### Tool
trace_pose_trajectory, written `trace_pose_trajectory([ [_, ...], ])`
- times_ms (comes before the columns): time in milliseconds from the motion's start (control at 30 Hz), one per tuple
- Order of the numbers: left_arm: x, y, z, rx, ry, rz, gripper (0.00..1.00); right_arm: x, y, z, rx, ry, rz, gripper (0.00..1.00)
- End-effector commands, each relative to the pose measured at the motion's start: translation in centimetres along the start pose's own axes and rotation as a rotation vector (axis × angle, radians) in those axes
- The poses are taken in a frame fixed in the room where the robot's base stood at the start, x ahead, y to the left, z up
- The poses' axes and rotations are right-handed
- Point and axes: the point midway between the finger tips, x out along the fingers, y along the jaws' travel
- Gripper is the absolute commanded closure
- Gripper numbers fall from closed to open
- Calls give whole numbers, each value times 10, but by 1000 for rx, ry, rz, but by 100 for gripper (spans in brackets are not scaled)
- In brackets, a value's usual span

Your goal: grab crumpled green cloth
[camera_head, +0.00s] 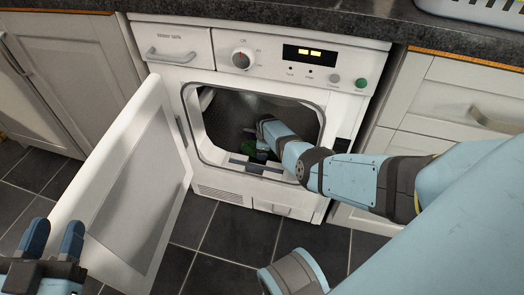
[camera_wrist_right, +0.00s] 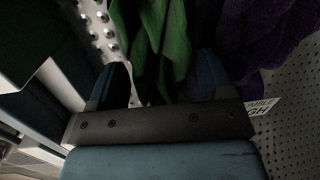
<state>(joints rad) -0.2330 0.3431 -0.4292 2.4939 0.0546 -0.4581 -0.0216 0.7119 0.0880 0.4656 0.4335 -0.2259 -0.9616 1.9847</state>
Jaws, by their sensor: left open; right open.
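The crumpled green cloth (camera_wrist_right: 165,50) lies inside the dryer drum. In the right wrist view it hangs in folds between the two fingers of my right gripper (camera_wrist_right: 160,85), which is open. In the head view only a small green patch (camera_head: 262,146) shows beside my right arm, and the right fingertips are hidden inside the drum. My left gripper (camera_head: 53,240) is open and empty at the lower left, in front of the open dryer door.
The white dryer (camera_head: 210,75) has its door (camera_head: 130,190) swung open to the left. A purple cloth (camera_wrist_right: 265,35) lies right of the green one against the perforated drum wall (camera_wrist_right: 295,110). A dark counter (camera_head: 290,17) runs above, with cabinets either side and a tiled floor below.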

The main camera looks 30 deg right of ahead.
Motion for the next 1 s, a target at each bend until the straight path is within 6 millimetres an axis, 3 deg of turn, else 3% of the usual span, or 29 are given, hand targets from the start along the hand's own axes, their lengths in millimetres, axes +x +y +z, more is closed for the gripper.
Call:
trace_pose_trajectory([
  [333,0,0,0,0,-1,0,57,1,0,0,0,0,0,26],
  [500,0,0,0,0,-2,0,57,1,0,0,0,0,0,64],
  [867,0,0,0,-2,-1,-1,57,-2,0,1,0,-1,0,64],
  [1000,-1,3,-9,-77,-43,1,57,-30,-5,4,-1,-2,-2,64],
])
